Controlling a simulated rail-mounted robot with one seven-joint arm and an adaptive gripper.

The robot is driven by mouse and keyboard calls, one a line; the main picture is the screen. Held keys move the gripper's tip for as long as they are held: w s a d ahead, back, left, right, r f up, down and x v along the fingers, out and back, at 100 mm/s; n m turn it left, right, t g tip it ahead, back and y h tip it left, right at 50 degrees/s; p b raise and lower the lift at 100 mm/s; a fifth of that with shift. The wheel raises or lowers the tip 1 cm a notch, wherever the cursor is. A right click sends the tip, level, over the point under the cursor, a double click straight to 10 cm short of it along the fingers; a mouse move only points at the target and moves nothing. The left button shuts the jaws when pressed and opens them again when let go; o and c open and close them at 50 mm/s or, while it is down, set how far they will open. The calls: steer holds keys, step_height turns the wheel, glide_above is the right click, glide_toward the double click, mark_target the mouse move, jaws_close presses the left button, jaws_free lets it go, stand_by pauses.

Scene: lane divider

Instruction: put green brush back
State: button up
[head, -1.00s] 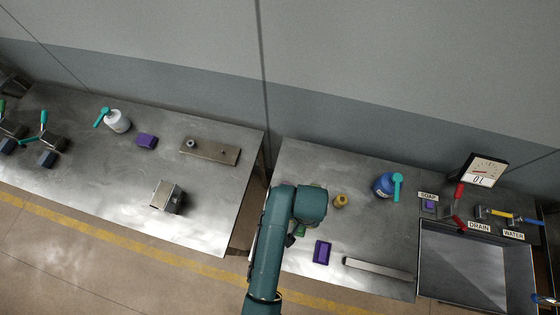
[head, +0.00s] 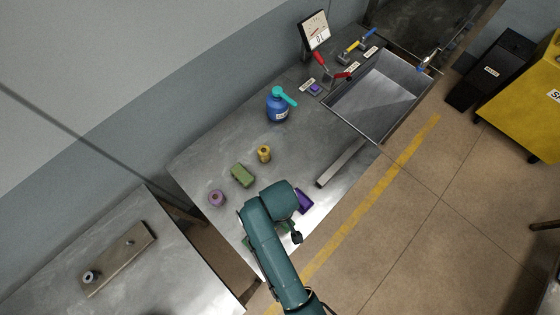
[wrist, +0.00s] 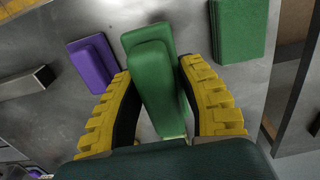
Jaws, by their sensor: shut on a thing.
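In the wrist view, my gripper (wrist: 158,68) is shut on the green brush (wrist: 155,95), with a yellow-ribbed finger on each side of it. The brush lies lengthwise between the fingers, above or on the steel table; I cannot tell whether it touches. In the head view my arm hides the gripper and most of the brush. A purple block (wrist: 92,64) lies to the left, also seen in the head view (head: 304,201).
An olive-green block (head: 243,176), a yellow roll (head: 264,154), a purple roll (head: 217,198) and a blue bottle (head: 277,106) stand on the table. A metal bar (head: 341,164) lies near the front edge, before the sink (head: 375,101). A gap separates the left table (head: 185,280).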

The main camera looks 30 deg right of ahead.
step_height(320, 180, down, 6)
steer(key=shift+f, duration=0.2)
steer(key=o, duration=1)
steer(key=shift+f, duration=0.15)
